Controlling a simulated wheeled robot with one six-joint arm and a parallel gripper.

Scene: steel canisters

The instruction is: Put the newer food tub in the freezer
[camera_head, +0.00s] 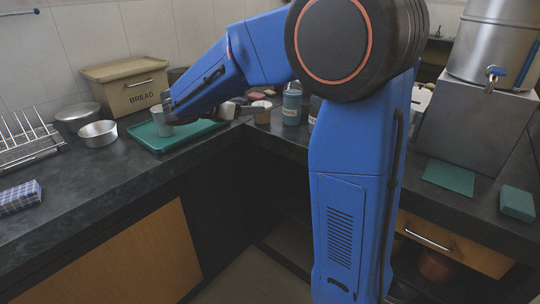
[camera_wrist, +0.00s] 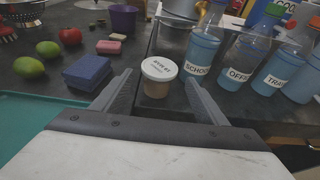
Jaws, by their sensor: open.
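A small food tub (camera_wrist: 157,85) with a brownish body and a white lid stands on the dark counter in the wrist view. Its lid has dark printing too small to read surely. My gripper (camera_wrist: 159,77) is open, its two fingers reaching toward the tub, one on each side in the picture. I cannot tell whether the tub is fully between the fingers, and nothing is gripped. In the head view the tub (camera_head: 263,115) shows just beyond my gripper, partly hidden. I see no second food tub and cannot make out a freezer.
Labelled blue bottles (camera_wrist: 243,52) stand right of the tub. A bread bin (camera_head: 126,84) stands behind.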

